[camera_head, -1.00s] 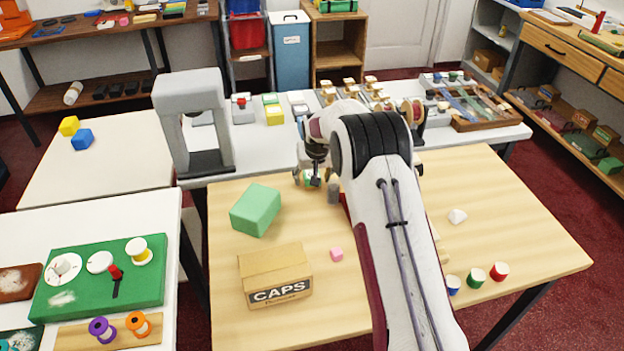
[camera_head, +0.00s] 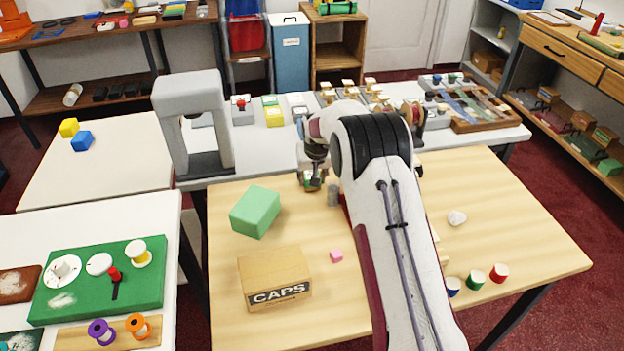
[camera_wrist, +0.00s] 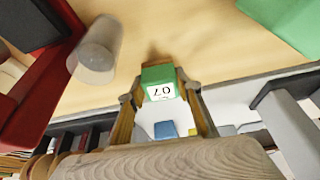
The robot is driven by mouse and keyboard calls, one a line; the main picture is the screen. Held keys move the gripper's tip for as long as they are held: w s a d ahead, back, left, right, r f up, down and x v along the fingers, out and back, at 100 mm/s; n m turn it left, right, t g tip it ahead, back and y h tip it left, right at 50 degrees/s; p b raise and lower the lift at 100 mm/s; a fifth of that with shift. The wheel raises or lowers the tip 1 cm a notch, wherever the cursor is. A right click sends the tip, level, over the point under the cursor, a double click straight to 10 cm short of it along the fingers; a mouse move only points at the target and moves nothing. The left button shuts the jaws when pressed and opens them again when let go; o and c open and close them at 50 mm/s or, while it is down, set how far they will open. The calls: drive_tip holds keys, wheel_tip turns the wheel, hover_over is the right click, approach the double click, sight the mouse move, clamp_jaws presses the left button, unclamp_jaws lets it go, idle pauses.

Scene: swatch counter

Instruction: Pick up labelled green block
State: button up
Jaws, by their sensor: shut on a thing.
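The labelled green block (camera_wrist: 158,75) sits between the fingertips of my gripper (camera_wrist: 160,92) in the wrist view. In the head view my gripper (camera_head: 312,187) points down at the back of the wooden table, largely hidden by my own arm. Only a little of the block shows there. I cannot tell whether the block touches the table or is slightly above it.
A grey cylinder (camera_head: 333,194) stands close to my gripper on its right. A larger plain green block (camera_head: 255,211) lies to the left. A grey arch-shaped machine (camera_head: 190,120) stands behind left.

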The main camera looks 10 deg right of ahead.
wheel_tip(320, 180, up, 10)
drive_tip(key=shift+f, duration=0.15)
idle(0.4)
idle(0.5)
